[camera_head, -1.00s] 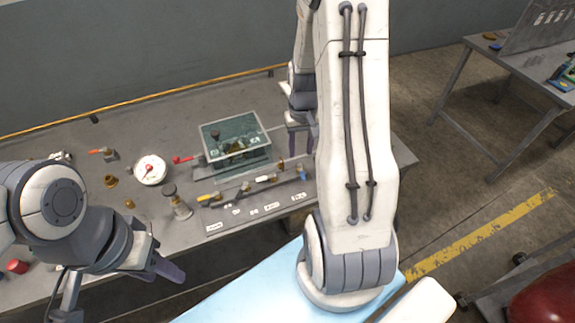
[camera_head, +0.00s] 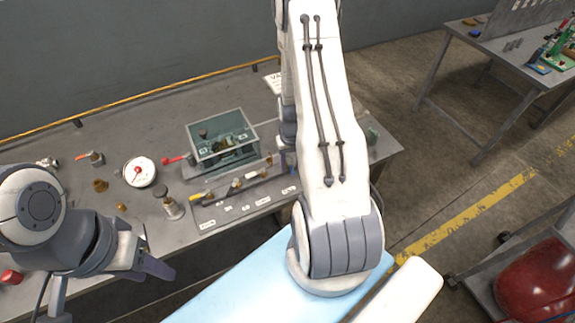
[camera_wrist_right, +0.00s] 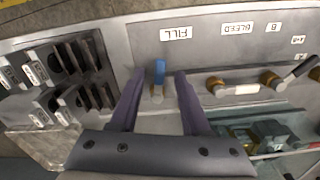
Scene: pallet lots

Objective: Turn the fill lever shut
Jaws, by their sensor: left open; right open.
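The fill lever (camera_wrist_right: 159,72) has a blue handle and stands below the upside-down FILL label (camera_wrist_right: 180,34) in the right wrist view. The handle runs up and down the picture, with a pale metal fitting below it. My right gripper (camera_wrist_right: 160,84) is open, one purple finger on each side of the lever. There are gaps between the fingers and the handle. My left gripper (camera_head: 150,266) is open and empty near the bench's front edge, at the lower left.
Brass valves (camera_wrist_right: 216,86) and a dark lever (camera_wrist_right: 302,70) lie right of the fill lever. A rack of black and white parts (camera_wrist_right: 60,75) is to the left. On the bench (camera_head: 125,125) stand a glass-walled box (camera_head: 222,140) and a gauge (camera_head: 140,172).

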